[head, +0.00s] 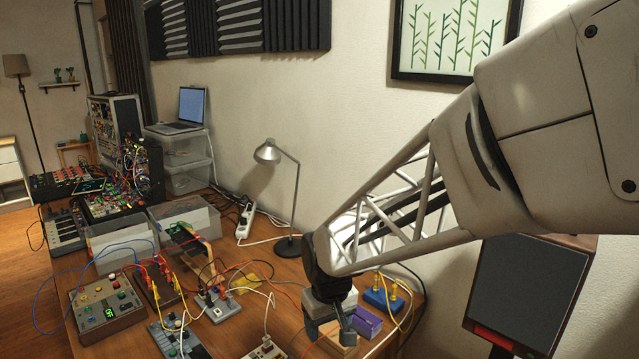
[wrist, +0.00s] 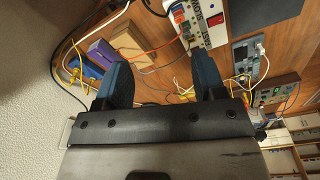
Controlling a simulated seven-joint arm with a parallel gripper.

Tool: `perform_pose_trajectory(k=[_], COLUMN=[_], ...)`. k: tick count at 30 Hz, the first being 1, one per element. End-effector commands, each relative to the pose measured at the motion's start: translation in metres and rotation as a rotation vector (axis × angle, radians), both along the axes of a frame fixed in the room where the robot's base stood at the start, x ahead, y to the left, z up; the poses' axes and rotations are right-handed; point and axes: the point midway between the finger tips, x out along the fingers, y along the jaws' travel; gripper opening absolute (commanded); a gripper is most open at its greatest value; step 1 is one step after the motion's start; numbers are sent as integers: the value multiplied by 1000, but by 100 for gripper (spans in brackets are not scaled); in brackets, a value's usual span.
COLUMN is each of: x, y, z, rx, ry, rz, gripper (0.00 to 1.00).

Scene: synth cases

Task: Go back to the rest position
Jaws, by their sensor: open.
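My gripper (wrist: 165,82) is open in the wrist view, with its two dark blue fingers apart and nothing between them. In the head view my gripper (head: 341,332) is at the front right of the wooden table, close to a small purple box (head: 367,322) and a wooden block (head: 338,345). The purple box (wrist: 102,53) and a wooden block (wrist: 133,41) also show past the left finger in the wrist view. I cannot tell from these views whether the gripper touches the block.
A blue box (head: 384,297) with yellow plugs stands right of the gripper. Cables and electronic modules (head: 107,307) crowd the table to the left. A desk lamp (head: 290,245) and a power strip (head: 245,221) stand behind.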

Motion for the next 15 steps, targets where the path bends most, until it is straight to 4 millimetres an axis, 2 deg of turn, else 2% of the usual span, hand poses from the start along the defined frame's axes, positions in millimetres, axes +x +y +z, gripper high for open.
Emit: perform_pose_trajectory(k=[3,15], x=[-18,-89], y=[-28,-103], z=[21,69], rx=[7,23], ry=[-20,-71], rz=[-58,-245], gripper=[64,64])
